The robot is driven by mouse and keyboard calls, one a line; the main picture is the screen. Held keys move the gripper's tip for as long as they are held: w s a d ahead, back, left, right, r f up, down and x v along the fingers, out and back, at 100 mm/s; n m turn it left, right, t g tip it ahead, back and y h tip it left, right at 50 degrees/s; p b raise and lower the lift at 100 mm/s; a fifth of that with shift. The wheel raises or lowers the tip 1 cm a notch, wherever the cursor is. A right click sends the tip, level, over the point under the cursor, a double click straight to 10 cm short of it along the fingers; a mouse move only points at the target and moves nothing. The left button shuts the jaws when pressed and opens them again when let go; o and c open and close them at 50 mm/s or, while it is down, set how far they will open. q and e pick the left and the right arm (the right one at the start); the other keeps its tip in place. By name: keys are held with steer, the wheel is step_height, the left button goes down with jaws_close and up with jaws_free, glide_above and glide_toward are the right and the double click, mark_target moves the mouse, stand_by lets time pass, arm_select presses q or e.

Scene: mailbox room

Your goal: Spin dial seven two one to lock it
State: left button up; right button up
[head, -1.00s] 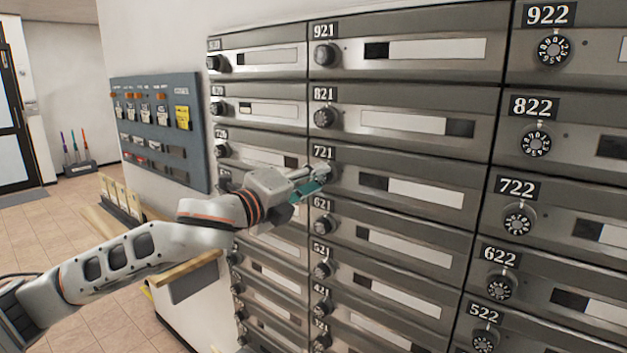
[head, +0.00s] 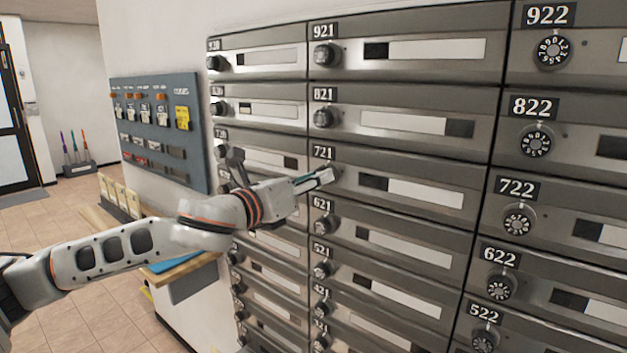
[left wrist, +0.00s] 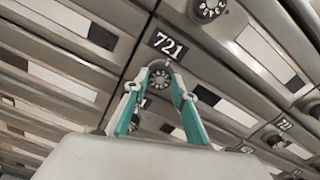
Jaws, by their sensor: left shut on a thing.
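The dial of mailbox 721 (left wrist: 160,77) is a round dark knob with white marks, beside its black number plate (head: 324,153). My left gripper (head: 326,178) reaches it from the left, with its fingertips at the knob. In the left wrist view, the two teal-lined fingers of the left gripper (left wrist: 158,85) stand on either side of the dial and are shut on it. In the head view the dial is mostly hidden by the fingers. Its exact number setting is too small to read. My right gripper is not in view.
Other mailboxes with dials surround 721, such as the 821 dial (head: 324,116) above and the 621 dial (head: 325,224) below. A blue-grey key board (head: 158,160) hangs on the wall at left. A wooden shelf (head: 185,269) juts out under my left arm.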

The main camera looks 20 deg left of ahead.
arm_select(q)
steer(key=shift+m, duration=0.4)
steer(key=o, duration=1.1)
steer(key=v, duration=1.2)
steer(key=shift+d, duration=0.1)
